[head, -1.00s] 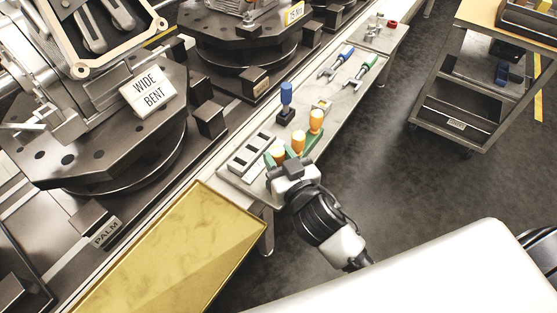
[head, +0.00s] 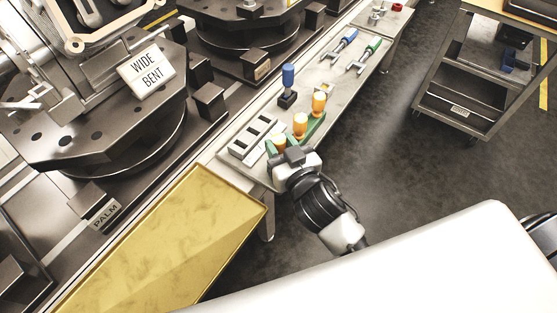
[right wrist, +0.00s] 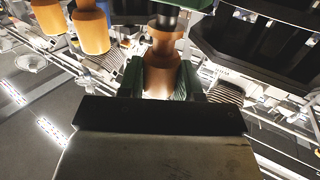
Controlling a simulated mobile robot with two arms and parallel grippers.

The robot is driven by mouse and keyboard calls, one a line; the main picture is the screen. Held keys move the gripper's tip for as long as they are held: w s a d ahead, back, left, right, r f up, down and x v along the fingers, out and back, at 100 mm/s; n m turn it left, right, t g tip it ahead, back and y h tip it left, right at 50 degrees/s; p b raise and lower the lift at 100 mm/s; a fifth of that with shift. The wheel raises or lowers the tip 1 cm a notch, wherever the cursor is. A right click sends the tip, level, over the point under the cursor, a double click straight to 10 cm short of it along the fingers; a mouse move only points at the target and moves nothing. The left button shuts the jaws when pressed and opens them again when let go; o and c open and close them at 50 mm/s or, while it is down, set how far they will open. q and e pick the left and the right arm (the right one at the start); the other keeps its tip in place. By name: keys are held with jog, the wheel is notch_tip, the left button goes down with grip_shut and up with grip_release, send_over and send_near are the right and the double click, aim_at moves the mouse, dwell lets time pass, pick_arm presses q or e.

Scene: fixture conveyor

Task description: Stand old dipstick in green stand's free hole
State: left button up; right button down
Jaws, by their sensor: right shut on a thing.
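The green stand (head: 316,127) sits on the narrow grey side table. Two orange-handled dipsticks stand in it, one in the middle (head: 300,124) and one at the far end (head: 319,103). My right gripper (head: 283,150) is at the stand's near end, shut on a third orange-handled dipstick (head: 277,141). In the right wrist view this orange handle (right wrist: 163,68) is between the two green fingers, with a dark part at its top. The lower end of the held dipstick is hidden, so I cannot tell how deep it sits. My left gripper is not in view.
A grey slotted block (head: 256,137) lies just left of my right gripper. A blue-handled piece (head: 288,76) stands in a dark block behind it. Blue (head: 340,45) and green (head: 366,55) handled tools lie farther along. A yellow panel (head: 160,250) is at front left.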

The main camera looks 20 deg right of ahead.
jog(key=shift+f+b, duration=0.4)
jog(key=shift+f, duration=0.25)
jog(key=shift+f, duration=0.4)
dwell(0.5)
jog(key=c, duration=0.7)
grip_release()
jog(key=shift+s, duration=0.1)
